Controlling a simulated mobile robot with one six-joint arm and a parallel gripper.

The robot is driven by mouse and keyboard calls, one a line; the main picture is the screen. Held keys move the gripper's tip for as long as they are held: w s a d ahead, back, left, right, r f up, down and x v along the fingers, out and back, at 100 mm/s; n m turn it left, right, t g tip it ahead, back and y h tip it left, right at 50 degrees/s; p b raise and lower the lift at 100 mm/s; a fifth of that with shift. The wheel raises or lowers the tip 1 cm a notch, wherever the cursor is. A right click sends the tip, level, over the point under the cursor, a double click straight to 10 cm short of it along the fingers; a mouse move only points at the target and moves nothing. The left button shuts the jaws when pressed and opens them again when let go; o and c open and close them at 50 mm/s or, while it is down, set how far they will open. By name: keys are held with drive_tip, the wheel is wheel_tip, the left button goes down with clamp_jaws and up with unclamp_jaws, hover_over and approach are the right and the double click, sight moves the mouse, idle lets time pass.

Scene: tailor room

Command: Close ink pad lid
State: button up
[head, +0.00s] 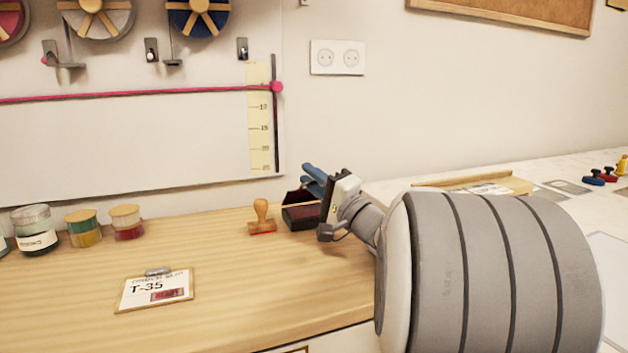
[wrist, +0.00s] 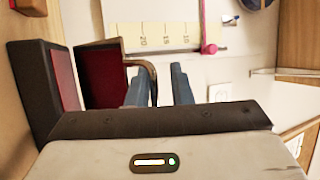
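The ink pad (head: 300,218) is a dark box at the back right of the wooden tabletop, just left of my gripper. In the wrist view its dark base (wrist: 30,92) with a red pad surface is at the left. Its lid (wrist: 101,78) stands open, with a red inner face and a brown curved piece at its edge. My gripper (head: 312,176) has blue fingers, seen above the box in the head view.
A wooden stamp (head: 262,218) stands just left of the ink pad. A T-35 tag card (head: 155,290) lies near the front, and several jars (head: 84,228) stand at the left. The wall with a ruler strip (head: 260,120) is behind. The middle of the tabletop is clear.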

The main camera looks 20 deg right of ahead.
drive_tip(key=shift+f, duration=0.1)
idle(0.3)
drive_tip(key=s+d+p, duration=0.2)
drive_tip(key=s+d, duration=0.2)
drive_tip(key=s, duration=0.8)
drive_tip(key=shift+s+d+f, duration=0.15)
drive_tip(key=shift+s+f, duration=0.05)
drive_tip(key=shift+c, duration=0.2)
